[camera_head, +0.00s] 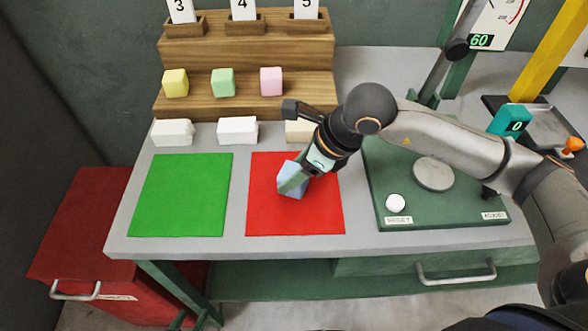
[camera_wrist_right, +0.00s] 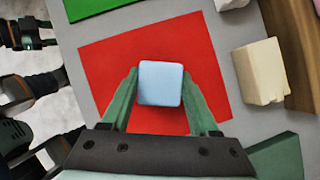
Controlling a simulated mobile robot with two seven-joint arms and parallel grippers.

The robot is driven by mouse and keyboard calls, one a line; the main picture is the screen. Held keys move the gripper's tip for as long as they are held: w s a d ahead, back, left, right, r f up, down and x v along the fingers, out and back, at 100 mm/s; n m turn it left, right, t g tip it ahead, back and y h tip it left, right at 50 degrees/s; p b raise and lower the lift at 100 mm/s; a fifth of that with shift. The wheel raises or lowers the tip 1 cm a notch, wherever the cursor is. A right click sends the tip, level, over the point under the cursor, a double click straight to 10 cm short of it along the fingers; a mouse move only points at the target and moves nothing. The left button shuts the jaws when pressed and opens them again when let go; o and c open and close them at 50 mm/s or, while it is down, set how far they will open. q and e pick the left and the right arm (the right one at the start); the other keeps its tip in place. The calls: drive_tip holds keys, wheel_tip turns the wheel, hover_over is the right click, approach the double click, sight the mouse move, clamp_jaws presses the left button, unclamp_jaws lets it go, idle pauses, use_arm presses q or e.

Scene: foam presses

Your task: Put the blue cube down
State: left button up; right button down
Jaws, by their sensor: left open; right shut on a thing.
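The light blue cube (camera_head: 291,181) is held between the green fingers of my right gripper (camera_head: 296,180), over the middle of the red mat (camera_head: 262,220). The right wrist view shows the cube (camera_wrist_right: 160,83) between the two fingertips, with the red mat (camera_wrist_right: 105,60) around it. I cannot tell whether the cube touches the mat. The fingers hide part of the cube in the head view. My left gripper (camera_wrist_right: 36,36) shows at the upper left edge of the right wrist view, open and empty, away from the mats. It is outside the head view.
A green mat (camera_head: 180,195) lies left of the red one. Several cream blocks (camera_head: 237,130) stand behind the mats, before a wooden stepped rack (camera_head: 200,95) with yellow, green and pink cubes. A green press base (camera_head: 420,205) stands at the right. The green mat is empty.

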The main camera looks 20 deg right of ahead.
drive_tip(key=shift+f, duration=0.15)
drive_tip(key=shift+c, duration=0.7)
unclamp_jaws()
drive_tip(key=shift+r, duration=0.25)
drive_tip(key=v, duration=1.2)
